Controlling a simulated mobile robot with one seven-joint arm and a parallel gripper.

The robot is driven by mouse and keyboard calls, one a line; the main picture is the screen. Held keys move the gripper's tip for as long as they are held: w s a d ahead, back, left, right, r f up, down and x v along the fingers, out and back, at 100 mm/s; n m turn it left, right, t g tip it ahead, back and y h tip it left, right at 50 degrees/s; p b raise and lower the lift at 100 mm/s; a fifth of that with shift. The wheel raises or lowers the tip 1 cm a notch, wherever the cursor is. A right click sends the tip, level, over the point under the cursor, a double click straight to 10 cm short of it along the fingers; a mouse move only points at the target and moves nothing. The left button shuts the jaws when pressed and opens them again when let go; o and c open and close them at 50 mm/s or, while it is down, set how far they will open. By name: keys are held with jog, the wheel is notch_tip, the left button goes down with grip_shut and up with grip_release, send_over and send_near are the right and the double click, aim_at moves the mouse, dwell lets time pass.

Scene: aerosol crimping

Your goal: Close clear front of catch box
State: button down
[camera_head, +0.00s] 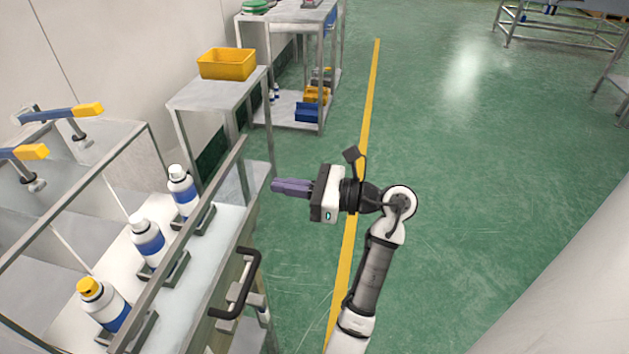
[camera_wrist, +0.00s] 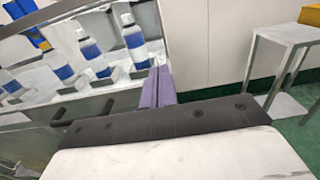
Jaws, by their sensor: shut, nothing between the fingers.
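The catch box, a metal-framed case with clear panels (camera_head: 75,215), stands at the left in the head view. A black bar handle (camera_head: 237,285) is on its near side, and it also shows in the wrist view (camera_wrist: 85,112). Three white-and-blue spray cans (camera_head: 148,240) stand in holders behind the clear panel, one with a yellow cap. I cannot tell exactly how far the clear front stands open. My gripper (camera_head: 275,186) is shut and empty, with purple fingers pointing left, right of the box frame and beyond the handle. Its fingers show upright in the wrist view (camera_wrist: 157,88).
Yellow-tipped levers (camera_head: 60,112) stand at the box's far left. A grey table (camera_head: 215,92) with a yellow bin (camera_head: 227,64) stands behind the box, and a shelf rack (camera_head: 300,60) beyond it. Green floor (camera_head: 470,170) is clear on the right.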

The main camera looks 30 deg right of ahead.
aim_at(253, 182)
jog(key=p+x, duration=0.1)
jog(key=x, duration=0.2)
jog(key=shift+w+a, duration=0.15)
jog(key=shift+w, duration=0.05)
jog(key=shift+w+a+f, duration=0.1)
jog(key=shift+w+a, duration=0.2)
jog(key=shift+a, duration=0.05)
jog(key=b+x, duration=0.5)
jog(key=x, duration=1.3)
jog(key=shift+w+a, duration=0.2)
jog(key=shift+w, duration=0.1)
jog(key=shift+a, duration=0.15)
